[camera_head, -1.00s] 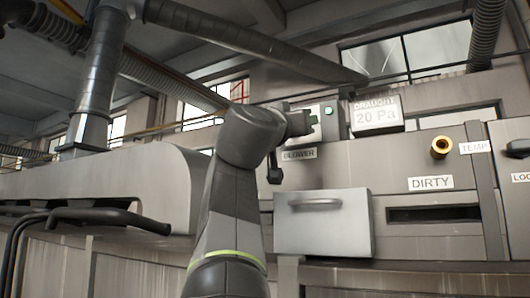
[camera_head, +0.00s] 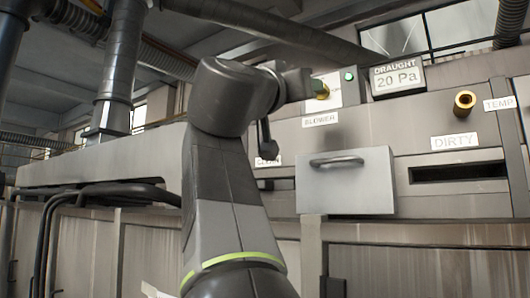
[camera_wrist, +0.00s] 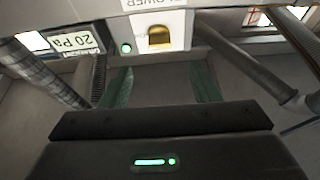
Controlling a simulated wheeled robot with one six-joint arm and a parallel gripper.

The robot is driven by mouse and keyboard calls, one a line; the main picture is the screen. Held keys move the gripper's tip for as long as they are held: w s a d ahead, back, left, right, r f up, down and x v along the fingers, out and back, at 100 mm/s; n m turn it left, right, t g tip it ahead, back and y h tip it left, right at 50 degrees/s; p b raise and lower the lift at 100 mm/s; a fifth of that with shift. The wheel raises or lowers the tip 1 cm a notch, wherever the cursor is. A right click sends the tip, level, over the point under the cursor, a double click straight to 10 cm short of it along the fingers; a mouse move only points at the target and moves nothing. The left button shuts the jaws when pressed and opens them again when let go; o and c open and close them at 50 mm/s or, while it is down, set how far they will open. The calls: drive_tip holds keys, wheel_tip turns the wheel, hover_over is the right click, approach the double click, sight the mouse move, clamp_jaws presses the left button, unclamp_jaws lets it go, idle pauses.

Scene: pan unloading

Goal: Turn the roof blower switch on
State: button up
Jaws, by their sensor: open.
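The blower switch is a brass knob (camera_head: 321,90) on a pale plate above the BLOWER label (camera_head: 320,120). A green lamp (camera_head: 348,76) is lit at its right. In the wrist view, where the panel appears upside down, the brass knob (camera_wrist: 159,38) is at the top centre and the green lamp (camera_wrist: 126,48) at its left. My gripper (camera_wrist: 160,72) is open, its two greenish fingers apart and empty. The knob shows beyond the fingertips, roughly centred between them, with no contact visible. In the head view my arm's end is just left of the knob; the fingers are not clear there.
The DRAUGHT display (camera_head: 398,78) reads 20 Pa, right of the switch. A drawer-like box with a handle (camera_head: 346,182) juts out below. Another brass knob (camera_head: 465,102) sits above the DIRTY label (camera_head: 454,142). Ducts (camera_head: 118,70) run at the left and overhead.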

drive_tip(key=shift+b+v, duration=0.4)
drive_tip(key=shift+v, duration=1.4)
drive_tip(key=shift+w+d+r, duration=0.1)
drive_tip(key=p+x, duration=0.5)
drive_tip(key=x, duration=0.8)
drive_tip(key=shift+w, duration=0.15)
